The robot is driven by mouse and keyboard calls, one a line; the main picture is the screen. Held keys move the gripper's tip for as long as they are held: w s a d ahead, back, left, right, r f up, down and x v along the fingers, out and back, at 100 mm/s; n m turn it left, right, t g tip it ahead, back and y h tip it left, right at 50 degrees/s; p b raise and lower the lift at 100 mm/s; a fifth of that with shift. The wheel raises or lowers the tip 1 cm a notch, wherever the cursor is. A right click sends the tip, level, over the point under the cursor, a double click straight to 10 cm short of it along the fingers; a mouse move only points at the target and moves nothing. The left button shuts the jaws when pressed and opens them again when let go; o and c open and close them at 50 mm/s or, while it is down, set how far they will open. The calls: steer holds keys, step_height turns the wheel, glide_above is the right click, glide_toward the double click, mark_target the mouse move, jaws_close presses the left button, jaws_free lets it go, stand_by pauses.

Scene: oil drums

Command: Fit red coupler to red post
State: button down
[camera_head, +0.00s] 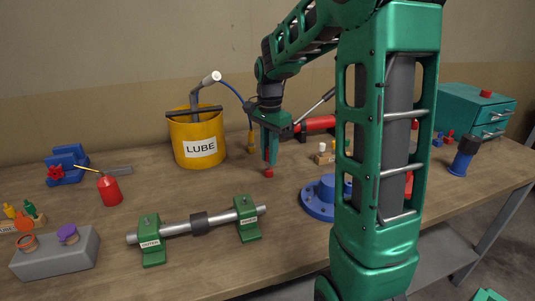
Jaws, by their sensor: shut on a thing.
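My gripper (269,166) points down over the middle of the bench and is shut on a small red piece (269,173), probably the red coupler. Only its lower end shows below the fingertips. It is close to the bench top; I cannot tell whether it touches. I cannot clearly identify the red post. A red part (409,183) shows partly behind my arm, with its shape mostly hidden. A wooden block (324,158) with small pale fittings stands right of my gripper.
A yellow LUBE bucket (188,153) stands left of my gripper. A shaft on green supports (249,233) lies in front. A blue flange (315,204) is partly hidden by my arm. A red oil can (109,192) and grey block (56,260) are at left; teal drawers (460,105) at right.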

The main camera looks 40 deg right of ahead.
steer(key=shift+f, duration=0.8)
steer(key=c, duration=1.6)
jaws_free()
steer(key=shift+o, duration=0.2)
steer(key=shift+r, duration=0.1)
step_height(320, 180, up, 10)
steer(key=shift+r, duration=0.25)
